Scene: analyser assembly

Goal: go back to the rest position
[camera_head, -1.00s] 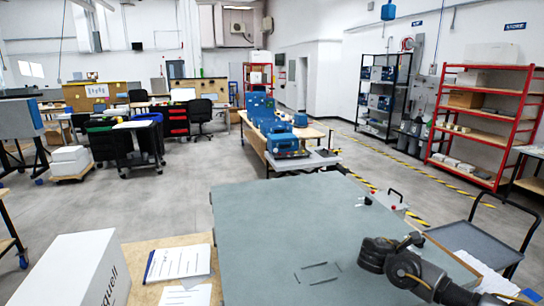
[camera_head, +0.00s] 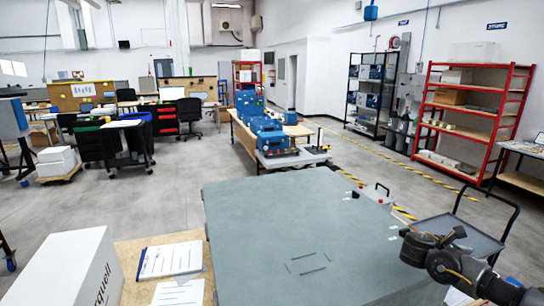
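My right arm comes in from the lower right corner in the head view. My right gripper (camera_head: 428,246) is at its dark end, over the right edge of the large grey-green panel (camera_head: 265,220). The fingertips are too dark and small to tell whether they are open or shut, and no held object shows. My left gripper is not in view.
A white box (camera_head: 62,270) and papers (camera_head: 170,260) lie left of the panel. A dark cart (camera_head: 458,238) stands on the right, near my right arm. Blue machines (camera_head: 268,135) are on a table ahead. A red shelf (camera_head: 470,115) stands at the back right.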

